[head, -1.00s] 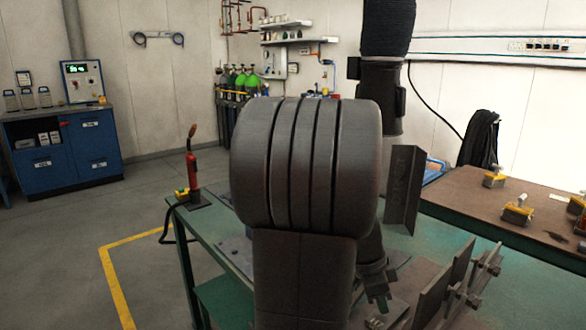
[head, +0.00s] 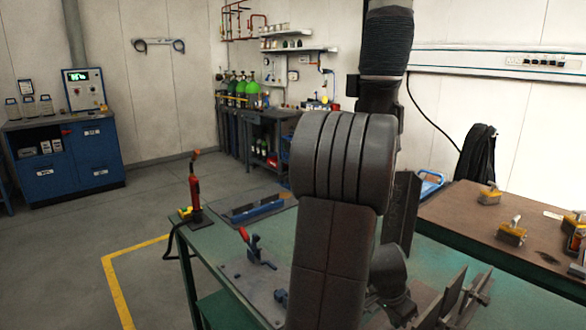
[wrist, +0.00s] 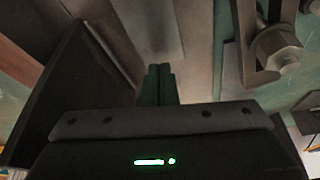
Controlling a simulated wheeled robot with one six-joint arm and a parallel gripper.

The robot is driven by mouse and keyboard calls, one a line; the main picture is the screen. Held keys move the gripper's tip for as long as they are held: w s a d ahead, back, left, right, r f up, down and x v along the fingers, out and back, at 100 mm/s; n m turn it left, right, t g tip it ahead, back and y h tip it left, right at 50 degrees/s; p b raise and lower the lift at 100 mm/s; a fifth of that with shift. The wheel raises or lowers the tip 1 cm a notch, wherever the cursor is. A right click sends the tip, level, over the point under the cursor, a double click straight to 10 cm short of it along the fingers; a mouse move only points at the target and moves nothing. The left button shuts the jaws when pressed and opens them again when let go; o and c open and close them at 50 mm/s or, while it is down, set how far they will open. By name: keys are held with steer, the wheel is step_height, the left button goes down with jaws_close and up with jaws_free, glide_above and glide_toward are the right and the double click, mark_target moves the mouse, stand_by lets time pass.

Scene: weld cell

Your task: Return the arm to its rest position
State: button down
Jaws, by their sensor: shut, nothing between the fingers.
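My arm rises over the green welding table (head: 215,250) in the middle of the head view, and its thick dark links hide part of the table. In the wrist view my gripper (wrist: 158,85) shows as two greenish fingers close together, with nothing between them. It points down past metal pieces. A dark upright plate (wrist: 70,85) stands to its left, and a bolt-like round fixture (wrist: 278,48) is at its upper right. In the head view the fingertips are not clear.
A dark angled plate (head: 403,208) stands just right of my arm. A red-handled clamp (head: 254,247), a blue bar (head: 254,210) and a red torch-like tool (head: 195,190) are on the table's left part. A brown bench (head: 470,215) with yellow tools is at right.

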steer(key=shift+w+d+r+n+p, duration=0.2)
steer(key=shift+w+d+n+p, duration=0.25)
steer(key=shift+p, duration=0.7)
steer(key=shift+w+f+n+p, duration=0.1)
steer(key=shift+n+p, duration=0.25)
steer(key=shift+p, duration=0.2)
steer(key=shift+f+t, duration=0.1)
steer(key=shift+t, duration=0.2)
